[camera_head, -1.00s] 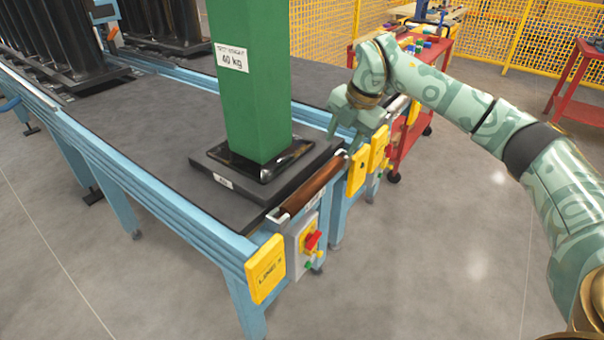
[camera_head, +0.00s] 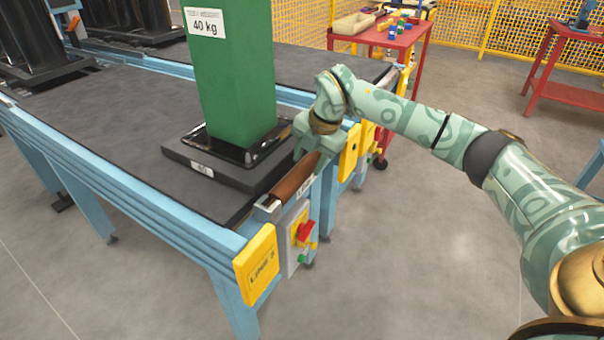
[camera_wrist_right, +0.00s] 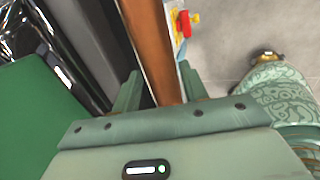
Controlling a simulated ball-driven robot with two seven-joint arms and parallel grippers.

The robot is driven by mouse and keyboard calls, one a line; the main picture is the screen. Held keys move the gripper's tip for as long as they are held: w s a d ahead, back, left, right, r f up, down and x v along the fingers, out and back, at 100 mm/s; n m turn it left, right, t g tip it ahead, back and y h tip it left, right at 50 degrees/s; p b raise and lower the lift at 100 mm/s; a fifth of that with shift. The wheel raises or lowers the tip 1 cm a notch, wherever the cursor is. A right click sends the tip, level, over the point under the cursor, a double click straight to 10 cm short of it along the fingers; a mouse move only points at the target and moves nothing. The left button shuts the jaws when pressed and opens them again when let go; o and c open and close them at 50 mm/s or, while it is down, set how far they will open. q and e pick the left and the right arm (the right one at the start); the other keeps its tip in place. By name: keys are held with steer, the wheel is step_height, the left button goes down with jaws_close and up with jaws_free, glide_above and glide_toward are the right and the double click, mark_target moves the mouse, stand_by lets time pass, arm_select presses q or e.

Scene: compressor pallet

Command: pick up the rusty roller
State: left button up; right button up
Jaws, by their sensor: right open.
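The rusty roller (camera_head: 295,178) is a brown cylinder at the near end of the conveyor, lying along its edge between blue side rails. In the right wrist view the roller (camera_wrist_right: 154,45) runs between the two fingers. My right gripper (camera_head: 311,152) is over the far part of the roller, and its body hides that end. In the wrist view my right gripper (camera_wrist_right: 160,88) is open, with one finger on each side of the roller. I cannot tell whether the fingers touch it. My left gripper is not in view.
A green column (camera_head: 236,75) marked 40 kg stands on a dark base (camera_head: 228,176) close beside the roller. A control box with a red switch (camera_head: 304,232) and yellow plates (camera_head: 257,266) hang on the conveyor's end. A red cart (camera_head: 405,40) stands behind.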

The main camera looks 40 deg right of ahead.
steer(key=shift+x, duration=1)
steer(key=shift+s+r, duration=0.1)
steer(key=shift+r, duration=0.15)
jaws_close()
